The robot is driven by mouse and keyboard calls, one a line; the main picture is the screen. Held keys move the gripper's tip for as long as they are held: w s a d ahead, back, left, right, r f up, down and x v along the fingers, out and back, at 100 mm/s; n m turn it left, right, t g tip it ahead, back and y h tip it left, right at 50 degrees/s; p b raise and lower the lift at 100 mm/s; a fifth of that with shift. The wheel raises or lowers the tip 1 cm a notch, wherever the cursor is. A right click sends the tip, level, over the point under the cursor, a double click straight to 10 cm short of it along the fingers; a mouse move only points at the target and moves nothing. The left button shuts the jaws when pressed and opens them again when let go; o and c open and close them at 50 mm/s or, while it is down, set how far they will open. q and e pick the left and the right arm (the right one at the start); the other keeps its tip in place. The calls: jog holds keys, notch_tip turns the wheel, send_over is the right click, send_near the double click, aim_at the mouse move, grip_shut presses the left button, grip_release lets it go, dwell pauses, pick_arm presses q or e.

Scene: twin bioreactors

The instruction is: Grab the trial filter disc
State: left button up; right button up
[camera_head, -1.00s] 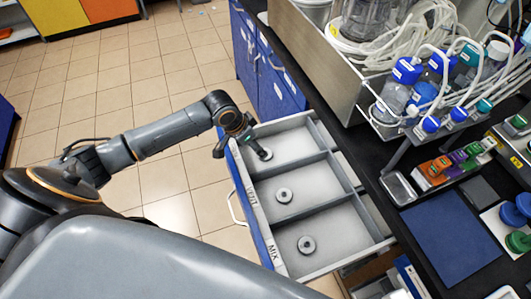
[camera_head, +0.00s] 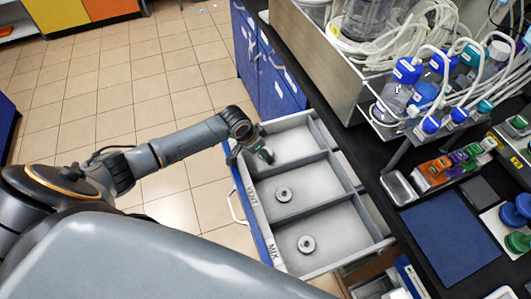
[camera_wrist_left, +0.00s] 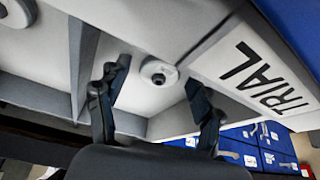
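The trial filter disc (camera_wrist_left: 160,72), a small pale ring with a dark centre hole, lies on the floor of the drawer's TRIAL compartment in the left wrist view. My left gripper (camera_wrist_left: 158,76) is open, its two dark fingers on either side of the disc in that view with clear gaps. I cannot tell its exact height above the disc. In the head view my left gripper (camera_head: 262,153) reaches down into the far compartment and mostly hides that disc. My right gripper is not in view.
The open drawer (camera_head: 258,215) has dividers and two more discs, one in the VENT compartment (camera_head: 284,194) and one in the MIX compartment (camera_head: 306,244). Dividers and the front wall flank the gripper. A black bench with bottles and tubing (camera_head: 408,75) stands to the right.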

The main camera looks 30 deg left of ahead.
pick_arm(q)
jog(key=c, duration=0.6)
